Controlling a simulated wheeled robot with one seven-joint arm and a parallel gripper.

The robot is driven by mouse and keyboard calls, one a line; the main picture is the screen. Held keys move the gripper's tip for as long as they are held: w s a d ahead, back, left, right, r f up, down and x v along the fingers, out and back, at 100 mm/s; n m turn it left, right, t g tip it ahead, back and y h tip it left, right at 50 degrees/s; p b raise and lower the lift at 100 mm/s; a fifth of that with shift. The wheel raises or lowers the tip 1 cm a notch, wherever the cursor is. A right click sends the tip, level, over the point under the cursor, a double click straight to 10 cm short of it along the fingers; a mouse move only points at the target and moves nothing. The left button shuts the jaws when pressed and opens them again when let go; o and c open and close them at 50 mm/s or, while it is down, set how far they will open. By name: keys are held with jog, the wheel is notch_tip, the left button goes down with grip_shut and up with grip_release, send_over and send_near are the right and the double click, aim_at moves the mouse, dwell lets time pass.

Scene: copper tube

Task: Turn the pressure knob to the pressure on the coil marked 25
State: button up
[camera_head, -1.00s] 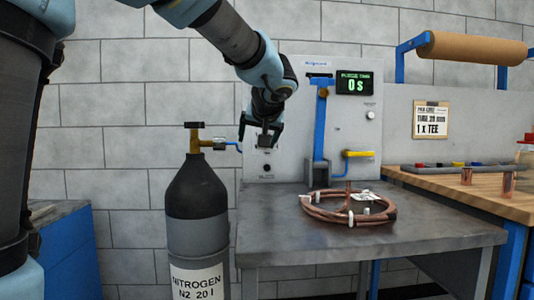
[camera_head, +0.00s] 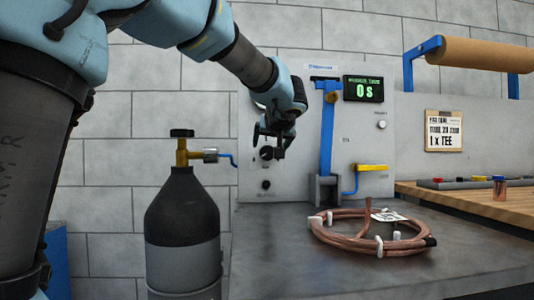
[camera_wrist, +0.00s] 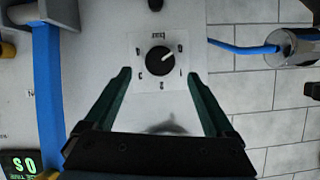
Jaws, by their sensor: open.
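A black knob (camera_wrist: 160,60) with a white pointer sits on a white scale plate on the grey panel (camera_head: 350,150). In the wrist view its pointer slants up and right; the scale is upside down and hard to read. A second black knob (camera_wrist: 155,4) is cut off at the top edge; it also shows low on the panel in the head view (camera_head: 266,185). My gripper (camera_wrist: 158,73) is open and empty, its fingers on either side of the scale plate in the picture. Contact cannot be told. The copper coil (camera_head: 345,239) lies on the bench with an unreadable white tag (camera_head: 388,215).
A nitrogen cylinder (camera_head: 182,225) stands left of the bench (camera_head: 480,250), its valve fitting (camera_wrist: 300,48) at the wrist view's right. A blue upright lever (camera_head: 328,140) and a yellow handle (camera_head: 371,167) are right of my gripper.

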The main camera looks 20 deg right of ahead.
aim_at(268, 152)
jog(key=x, duration=0.6)
jog(key=shift+w+f+p, duration=0.1)
jog(key=shift+w+p, duration=0.2)
jog(key=shift+w, duration=0.1)
jog(key=c, duration=1.4)
jog(key=shift+o, duration=0.2)
